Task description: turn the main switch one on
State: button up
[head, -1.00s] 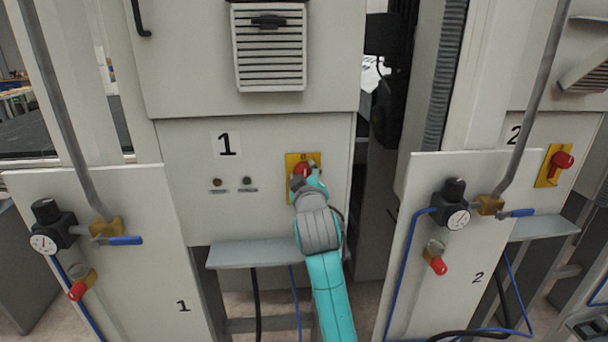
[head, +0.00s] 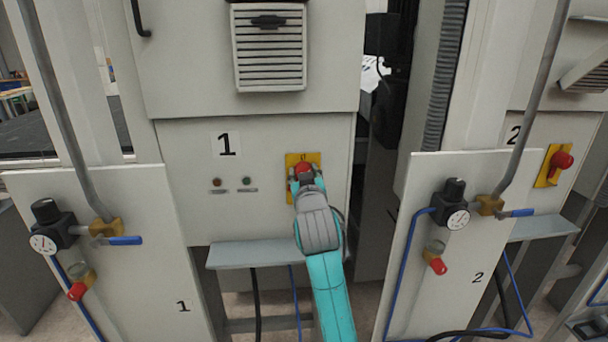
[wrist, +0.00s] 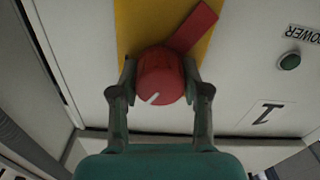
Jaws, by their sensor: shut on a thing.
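The main switch one is a red rotary knob (head: 304,170) on a yellow plate (head: 292,160) on the grey cabinet panel beside the label 1. In the wrist view the red knob (wrist: 160,78) shows a white mark at its lower left and a red bar running to the upper right, on the yellow plate (wrist: 135,30). My gripper (head: 305,180) reaches it from the front. In the wrist view my gripper's fingers (wrist: 159,85) are shut on the knob, one on each side. In the head view the fingers partly cover the knob.
Two small indicator lamps (head: 232,182) sit left of the switch. A grey shelf (head: 255,253) juts out below it. Front panels with gauges and valves stand at left (head: 100,240) and right (head: 450,250). Another red switch (head: 561,160) is at far right.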

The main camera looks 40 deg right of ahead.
jog(key=m, duration=1.2)
jog(key=shift+d+f, duration=0.1)
dwell(0.6)
jog(key=o, duration=1.1)
jog(key=shift+o, duration=0.2)
jog(key=v, duration=1.2)
